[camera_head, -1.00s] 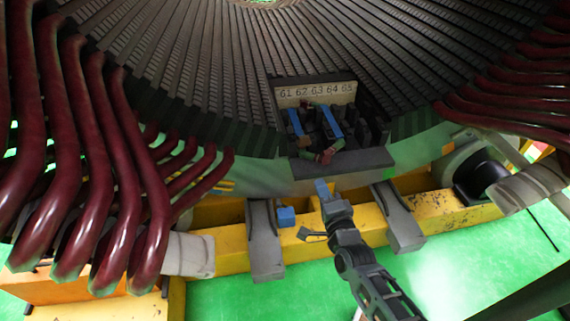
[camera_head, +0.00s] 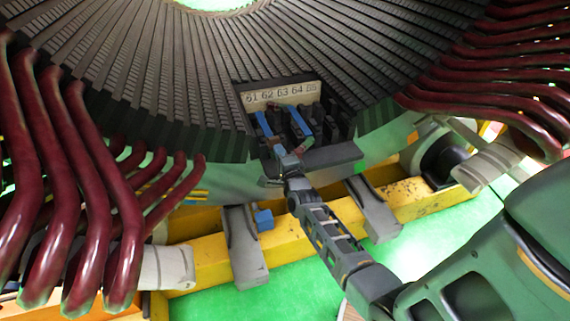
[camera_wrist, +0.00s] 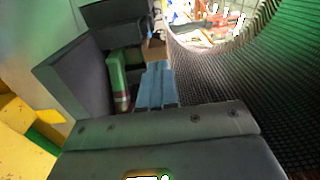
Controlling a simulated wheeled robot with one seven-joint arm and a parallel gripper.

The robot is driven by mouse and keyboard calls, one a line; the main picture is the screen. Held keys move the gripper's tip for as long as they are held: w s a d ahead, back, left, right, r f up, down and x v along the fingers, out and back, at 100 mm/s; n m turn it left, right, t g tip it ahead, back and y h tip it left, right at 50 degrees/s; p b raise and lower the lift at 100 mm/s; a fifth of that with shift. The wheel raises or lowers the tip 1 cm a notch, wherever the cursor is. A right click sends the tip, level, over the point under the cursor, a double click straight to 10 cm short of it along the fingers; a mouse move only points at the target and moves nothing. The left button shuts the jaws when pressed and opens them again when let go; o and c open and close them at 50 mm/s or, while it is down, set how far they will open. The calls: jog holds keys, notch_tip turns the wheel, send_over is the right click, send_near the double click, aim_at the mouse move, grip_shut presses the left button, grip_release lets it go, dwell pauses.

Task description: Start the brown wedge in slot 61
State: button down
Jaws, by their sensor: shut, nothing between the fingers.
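My gripper (camera_head: 281,151) is at the front of the slot block, below the number plate (camera_head: 281,94) reading 61 to 65. In the wrist view its pale blue fingers (camera_wrist: 157,88) are shut together and empty. A brown block (camera_wrist: 154,50), perhaps the brown wedge, lies just beyond the fingertips; I cannot tell whether they touch it. A green piece (camera_wrist: 118,72) with a reddish end lies left of the fingers. Two blue strips stand in the slots, one at the left (camera_head: 264,125) and one further right (camera_head: 299,122). Slot 61 is not clearly visible.
A dark grey tray (camera_head: 333,156) juts out below the slots. Dark red coil ends (camera_head: 100,190) crowd the left side and more (camera_head: 490,95) the right. A yellow beam (camera_head: 205,262) with grey brackets (camera_head: 245,247) and a small blue block (camera_head: 264,220) lies below.

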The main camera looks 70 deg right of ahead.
aim_at(275, 142)
jog(key=shift+x, duration=1.15)
jog(key=shift+w+d+f+b, duration=0.15)
jog(key=shift+w+d+b, duration=0.3)
jog(key=shift+b, duration=0.3)
jog(key=shift+w+d, duration=0.2)
jog(key=shift+d, duration=0.2)
